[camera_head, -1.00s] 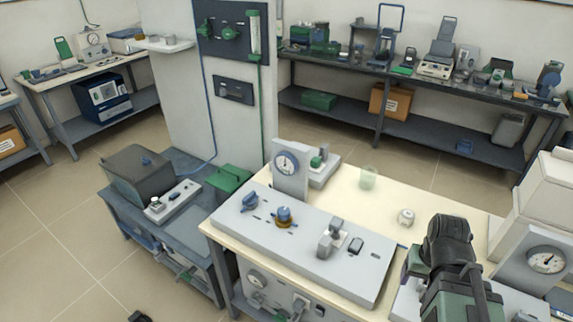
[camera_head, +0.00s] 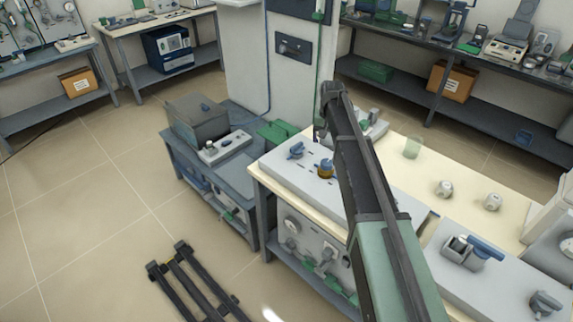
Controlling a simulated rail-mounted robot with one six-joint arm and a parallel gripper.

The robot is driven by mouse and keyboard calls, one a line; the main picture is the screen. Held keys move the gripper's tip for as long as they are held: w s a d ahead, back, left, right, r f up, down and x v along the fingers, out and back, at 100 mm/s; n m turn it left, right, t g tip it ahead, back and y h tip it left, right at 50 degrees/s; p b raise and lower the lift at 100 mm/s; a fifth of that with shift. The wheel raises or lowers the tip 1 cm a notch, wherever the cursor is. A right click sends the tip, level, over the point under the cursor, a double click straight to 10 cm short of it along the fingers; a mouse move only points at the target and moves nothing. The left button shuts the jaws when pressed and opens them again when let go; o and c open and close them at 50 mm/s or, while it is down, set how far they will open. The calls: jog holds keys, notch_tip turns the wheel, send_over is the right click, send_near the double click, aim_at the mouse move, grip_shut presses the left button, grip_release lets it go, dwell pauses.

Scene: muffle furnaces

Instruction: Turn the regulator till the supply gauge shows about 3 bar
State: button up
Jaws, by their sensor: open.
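The likely regulator is a blue knob on an amber base (camera_head: 326,168), on a sloped light-grey panel (camera_head: 283,178) on the cream bench. A second blue knob (camera_head: 296,151) sits to its left, without an amber base.
A blue-handled fitting (camera_head: 480,248) sits on a panel to the right. A grey side table (camera_head: 240,168) with a dark box stands left.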

aim_at(327, 162)
jog(key=f+b, duration=0.7)
jog(key=d+f+b, duration=0.1)
jog(key=f+b, duration=0.3)
jog(key=shift+s, duration=0.15)
jog(key=shift+r, duration=0.1)
